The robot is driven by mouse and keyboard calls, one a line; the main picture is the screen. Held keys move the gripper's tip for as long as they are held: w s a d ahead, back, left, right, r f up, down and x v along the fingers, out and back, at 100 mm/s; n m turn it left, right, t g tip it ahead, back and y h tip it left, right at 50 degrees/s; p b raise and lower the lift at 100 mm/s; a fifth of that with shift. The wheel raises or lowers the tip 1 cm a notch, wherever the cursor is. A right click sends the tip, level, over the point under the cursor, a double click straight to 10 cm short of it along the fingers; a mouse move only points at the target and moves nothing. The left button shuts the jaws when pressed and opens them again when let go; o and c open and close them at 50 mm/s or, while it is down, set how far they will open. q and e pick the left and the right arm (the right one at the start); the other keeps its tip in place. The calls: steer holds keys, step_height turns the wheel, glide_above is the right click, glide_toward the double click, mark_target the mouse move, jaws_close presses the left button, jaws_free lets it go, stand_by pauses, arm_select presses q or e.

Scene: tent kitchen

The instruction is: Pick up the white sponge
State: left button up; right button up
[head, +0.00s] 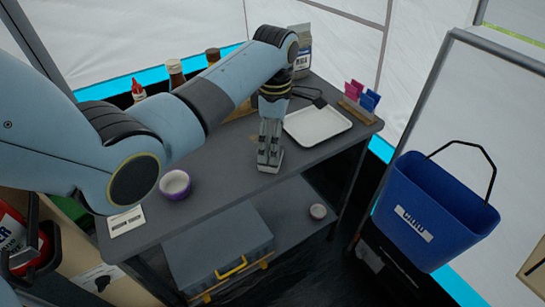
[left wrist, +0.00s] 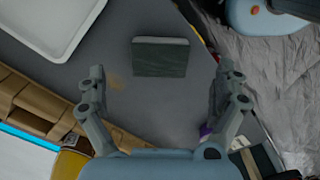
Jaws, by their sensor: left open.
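My left gripper (head: 270,166) reaches down to the grey table (head: 225,185) in the head view, in front of the white tray. In the left wrist view, my left gripper (left wrist: 160,69) is open, its two fingers wide apart and empty. A flat block with a dark grey-green top (left wrist: 160,57) lies on the table ahead of and between the fingertips, apart from both. My right gripper is not in view.
The white tray (head: 318,124) and a rack of pink and blue items (head: 360,97) stand behind. Bottles (head: 175,72) line the back edge. A purple-and-white bowl (head: 175,184) and a label card (head: 126,221) lie nearer. A blue bin (head: 435,210) is at right.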

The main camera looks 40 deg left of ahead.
arm_select(q)
steer(key=f, duration=0.4)
steer(key=shift+s+a+f+b, duration=0.15)
steer(key=shift+a+f+b, duration=0.15)
steer(key=shift+a+f, duration=0.1)
steer(key=shift+f, duration=0.1)
steer(key=shift+c, duration=1.9)
steer(key=c, duration=0.4)
steer(key=shift+c, duration=0.8)
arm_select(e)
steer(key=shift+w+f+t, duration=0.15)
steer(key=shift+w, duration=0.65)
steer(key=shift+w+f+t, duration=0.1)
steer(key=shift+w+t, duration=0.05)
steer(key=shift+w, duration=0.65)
